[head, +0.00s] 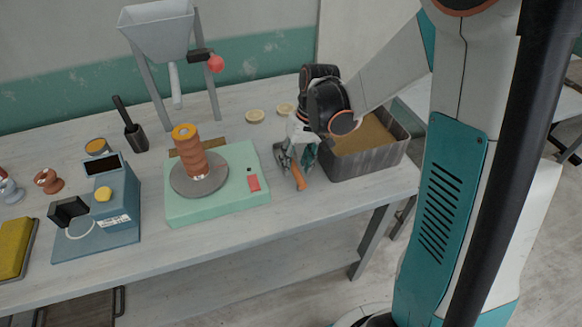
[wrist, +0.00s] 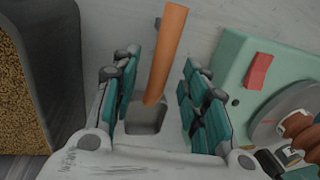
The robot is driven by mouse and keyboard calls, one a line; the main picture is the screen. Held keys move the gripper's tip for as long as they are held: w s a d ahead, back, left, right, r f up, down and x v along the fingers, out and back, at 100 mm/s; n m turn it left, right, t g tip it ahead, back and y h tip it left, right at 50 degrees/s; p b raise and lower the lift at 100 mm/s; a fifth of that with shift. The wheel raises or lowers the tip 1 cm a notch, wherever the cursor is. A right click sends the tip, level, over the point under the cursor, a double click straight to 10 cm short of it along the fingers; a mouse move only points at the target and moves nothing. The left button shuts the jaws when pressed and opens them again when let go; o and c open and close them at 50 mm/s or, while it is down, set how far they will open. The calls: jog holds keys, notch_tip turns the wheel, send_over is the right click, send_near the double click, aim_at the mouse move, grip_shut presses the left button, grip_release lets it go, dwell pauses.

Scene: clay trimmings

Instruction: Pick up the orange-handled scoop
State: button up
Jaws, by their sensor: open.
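The scoop's orange handle (head: 299,180) shows at the table's front right, between the green machine and the bin. In the wrist view the orange handle (wrist: 168,50) runs between the teal finger pads, tilted slightly, with clear space on both sides. My gripper (head: 297,157) points down over the scoop. In the wrist view my gripper (wrist: 160,75) is open, its fingers to either side of the handle and not closed on it.
A grey bin (head: 374,162) of tan granules stands close on the right. A green machine (head: 215,208) with a grey disc and brown stacked piece stands close on the left. A blue scale (head: 115,232) and a hopper (head: 157,30) stand farther left. The table's front edge is near.

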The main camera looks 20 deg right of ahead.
aim_at(295, 166)
jog(key=f, duration=0.1)
jog(key=f+b, duration=0.1)
jog(key=f, duration=0.1)
jog(key=shift+a, duration=0.3)
grip_shut()
jog(key=shift+r, duration=0.15)
